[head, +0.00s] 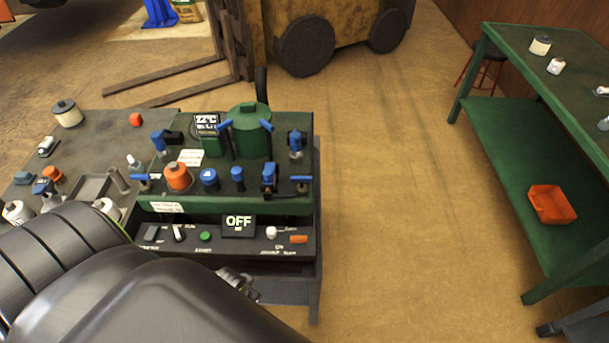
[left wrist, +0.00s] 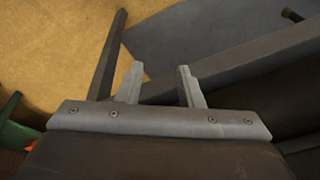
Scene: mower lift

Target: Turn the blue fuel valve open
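A green machine panel (head: 220,206) stands on a bench in the head view and carries several blue handles and knobs. They include a blue lever at its left (head: 140,178), a blue lever at its right (head: 301,179), and a blue knob (head: 209,177) near its front. I cannot tell which is the fuel valve. My left gripper (head: 240,284) is low in front of the panel, mostly hidden by my arm. In the left wrist view its two fingers (left wrist: 158,82) stand apart with nothing between them. My right gripper is not in view.
A control strip with an OFF display (head: 238,221) runs along the machine's front. A cluttered grey table (head: 90,130) adjoins at left. A green bench (head: 500,140) with an orange bin (head: 552,204) stands at right. The floor between (head: 400,200) is clear.

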